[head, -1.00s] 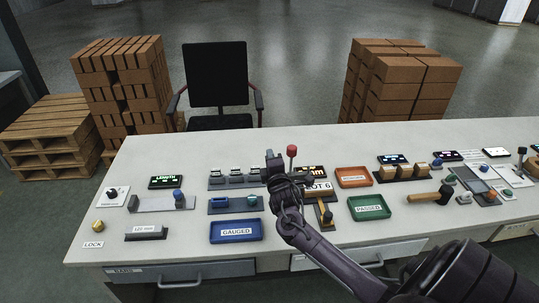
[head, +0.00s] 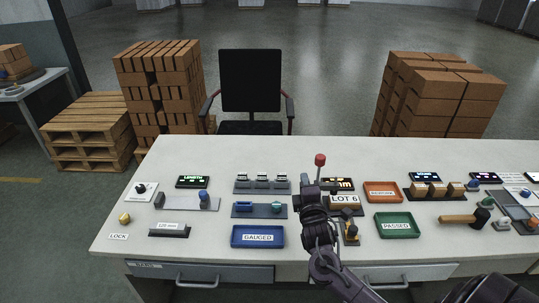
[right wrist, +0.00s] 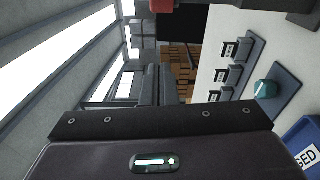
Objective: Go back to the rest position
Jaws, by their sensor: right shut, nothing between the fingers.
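My right gripper (head: 308,184) is over the middle of the white worktable (head: 178,151) in the head view, with its arm coming in from the lower right. It is shut and empty. It stands near a red-knobbed lever (head: 320,161) and the LOT 6 block (head: 344,201), partly covering what lies behind it. In the right wrist view the dark gripper body (right wrist: 160,125) fills the lower part, and a red thing (right wrist: 162,5) shows at the top edge. My left gripper is not in view.
A blue GAUGED tray (head: 257,237), a green PASSED tray (head: 397,225) and an orange tray (head: 382,192) lie on the table. A mallet (head: 465,218) lies at the right. A black chair (head: 251,85) and brick stacks (head: 160,90) stand behind.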

